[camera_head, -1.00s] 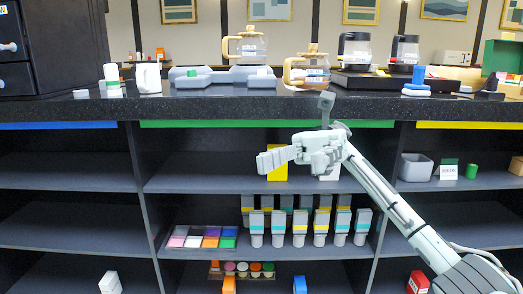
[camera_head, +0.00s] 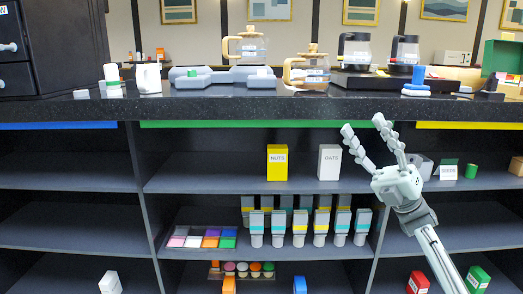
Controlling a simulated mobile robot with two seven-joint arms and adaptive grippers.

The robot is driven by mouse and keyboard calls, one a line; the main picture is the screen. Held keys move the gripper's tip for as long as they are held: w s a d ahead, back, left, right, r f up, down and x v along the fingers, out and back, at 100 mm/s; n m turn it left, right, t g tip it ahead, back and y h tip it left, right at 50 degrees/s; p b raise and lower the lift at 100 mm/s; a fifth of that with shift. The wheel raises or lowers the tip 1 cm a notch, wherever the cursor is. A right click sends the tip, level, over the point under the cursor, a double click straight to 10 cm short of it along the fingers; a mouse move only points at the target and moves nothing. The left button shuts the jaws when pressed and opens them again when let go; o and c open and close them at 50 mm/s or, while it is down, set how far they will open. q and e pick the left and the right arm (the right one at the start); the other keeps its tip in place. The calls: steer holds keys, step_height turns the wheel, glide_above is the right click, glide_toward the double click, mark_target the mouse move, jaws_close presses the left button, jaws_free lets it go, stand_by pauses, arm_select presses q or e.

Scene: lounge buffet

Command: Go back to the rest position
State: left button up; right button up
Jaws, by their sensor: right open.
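My right gripper (camera_head: 362,128) is open and empty. Its two fingers point up and spread apart, in front of the shelf unit below the counter's front edge. Its arm comes in from the lower right. The fingers are to the right of a white OATS box (camera_head: 329,163) and a yellow NUTS box (camera_head: 277,163), which stand upright on the upper middle shelf. My left gripper does not show.
The dark counter (camera_head: 230,107) carries glass coffee pots (camera_head: 249,47) and small items. Several grey dispensers (camera_head: 299,228) and a tray of coloured packets (camera_head: 203,237) fill the lower middle shelf. A grey bin (camera_head: 418,167) stands behind the right gripper. The left shelves are mostly clear.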

steer(key=w+d+f+m+t+h, duration=0.3)
steer(key=w+d+m+t+h, duration=0.2)
steer(key=w+m+t+h, duration=0.65)
steer(key=w+d+f+m+t+h, duration=0.45)
steer(key=w+m+t+h, duration=0.35)
steer(key=m+h, duration=0.75)
steer(key=w+d+f+m+g+h, duration=0.2)
steer(key=d+f+m+g+h, duration=0.1)
steer(key=d+f+m, duration=0.4)
steer(key=s+d+f+m+g+h, duration=0.1)
steer(key=s+d+f+m+g, duration=0.1)
steer(key=f+m+g, duration=0.45)
steer(key=s+d+f+m+g+h, duration=0.1)
steer(key=s+d+f+g+h, duration=0.15)
steer(key=f, duration=0.75)
steer(key=s+a+f+n+g+y, duration=0.15)
steer(key=s+a+f, duration=0.25)
steer(key=s+f, duration=0.8)
steer(key=s+a+f+g+y, duration=0.1)
steer(key=s+a+f+g, duration=0.2)
steer(key=s+f, duration=0.95)
steer(key=s+a+f+g, duration=0.2)
steer(key=s+f, duration=0.6)
steer(key=s, duration=0.4)
steer(key=s+a+f+g+y, duration=0.1)
steer(key=s+a+f, duration=0.3)
steer(key=s+f, duration=0.5)
steer(key=s+g, duration=0.1)
steer(key=s, duration=0.3)
steer(key=shift+f, duration=0.15)
